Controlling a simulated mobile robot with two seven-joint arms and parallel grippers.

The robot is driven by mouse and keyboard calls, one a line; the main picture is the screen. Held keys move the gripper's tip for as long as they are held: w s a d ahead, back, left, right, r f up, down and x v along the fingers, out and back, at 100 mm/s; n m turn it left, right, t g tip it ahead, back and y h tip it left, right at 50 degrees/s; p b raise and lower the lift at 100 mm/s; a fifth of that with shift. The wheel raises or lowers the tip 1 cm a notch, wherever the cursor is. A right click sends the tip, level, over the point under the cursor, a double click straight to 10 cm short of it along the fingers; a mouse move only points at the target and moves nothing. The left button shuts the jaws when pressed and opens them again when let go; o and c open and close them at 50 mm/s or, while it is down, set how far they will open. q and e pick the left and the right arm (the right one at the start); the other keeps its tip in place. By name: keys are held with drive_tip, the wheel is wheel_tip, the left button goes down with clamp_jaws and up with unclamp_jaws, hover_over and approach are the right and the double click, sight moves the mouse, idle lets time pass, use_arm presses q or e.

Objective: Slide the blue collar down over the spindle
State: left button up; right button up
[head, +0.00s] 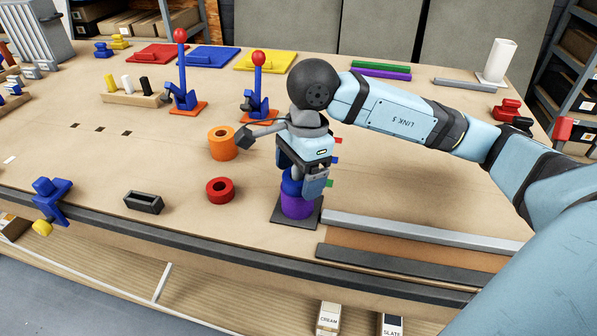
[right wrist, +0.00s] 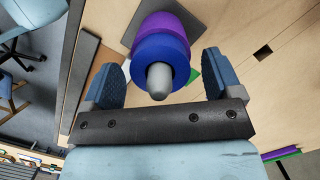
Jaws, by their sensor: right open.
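The blue collar (head: 290,185) is around the grey spindle (right wrist: 159,80), whose rounded tip sticks out through it in the right wrist view. The blue collar (right wrist: 160,52) lies directly against the purple collar (right wrist: 168,25), which is lower on the same spindle. The purple collar (head: 297,205) stands on a dark square base plate (head: 284,217). My right gripper (head: 304,178) points down over the spindle. Its fingers (right wrist: 162,64) are open, one on each side of the blue collar, with visible gaps. The gripper hides part of the blue collar and the spindle tip in the head view.
An orange ring (head: 222,144) and a red ring (head: 220,190) lie left of the spindle. Two red-knobbed levers (head: 259,95) (head: 181,80) stand behind. A grey rail (head: 420,233) runs along the right front. The table between the red ring and the black box (head: 144,203) is clear.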

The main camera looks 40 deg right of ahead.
wheel_tip(320, 180, up, 13)
drive_tip(key=d, duration=0.2)
drive_tip(key=shift+r+p, duration=0.2)
drive_tip(key=shift+p, duration=0.2)
drive_tip(key=shift+s+f, duration=0.1)
drive_tip(key=shift+s, duration=0.05)
